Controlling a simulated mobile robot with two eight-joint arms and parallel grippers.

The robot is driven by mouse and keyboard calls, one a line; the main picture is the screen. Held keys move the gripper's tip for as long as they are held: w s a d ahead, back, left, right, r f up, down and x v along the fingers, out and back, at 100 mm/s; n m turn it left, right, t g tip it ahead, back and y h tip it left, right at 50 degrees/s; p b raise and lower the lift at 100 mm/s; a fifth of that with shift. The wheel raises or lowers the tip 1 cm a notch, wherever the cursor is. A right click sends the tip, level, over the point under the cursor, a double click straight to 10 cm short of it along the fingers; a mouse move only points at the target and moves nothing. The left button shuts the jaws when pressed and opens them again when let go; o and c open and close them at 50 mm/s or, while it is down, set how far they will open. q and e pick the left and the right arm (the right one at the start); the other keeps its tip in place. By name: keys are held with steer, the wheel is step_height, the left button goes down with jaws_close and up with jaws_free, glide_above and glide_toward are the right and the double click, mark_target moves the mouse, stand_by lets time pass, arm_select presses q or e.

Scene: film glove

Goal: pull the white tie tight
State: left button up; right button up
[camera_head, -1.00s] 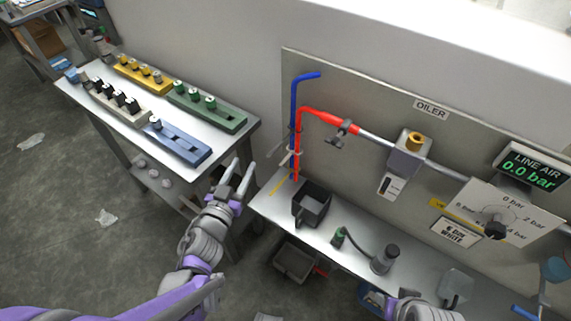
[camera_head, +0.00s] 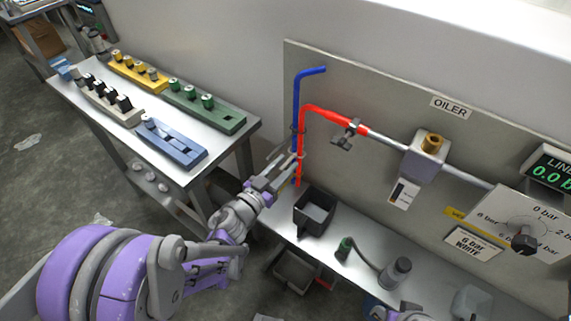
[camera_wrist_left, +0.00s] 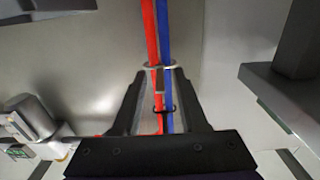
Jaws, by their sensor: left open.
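A red hose (camera_head: 301,140) and a blue hose (camera_head: 295,100) run side by side up the panel. The white tie (camera_wrist_left: 160,67) loops around both hoses in the left wrist view, with a short pale tail (camera_wrist_left: 159,82) between my fingers. In the head view the tie is small and partly hidden by my gripper. A dark tie (camera_wrist_left: 163,108) circles the hoses nearer the wrist camera. My left gripper (camera_head: 288,160) is open at the hoses. Its fingers (camera_wrist_left: 159,76) stand on either side of the hoses. Of my right arm (camera_head: 405,314), only a part shows at the bottom edge.
A black bin (camera_head: 313,211) stands on the bench below the hoses. A side table (camera_head: 222,148) at left carries coloured racks.

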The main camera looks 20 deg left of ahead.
arm_select(q)
steer(key=shift+w+d, duration=0.1)
steer(key=shift+w, duration=0.25)
jaws_close()
stand_by(1.2)
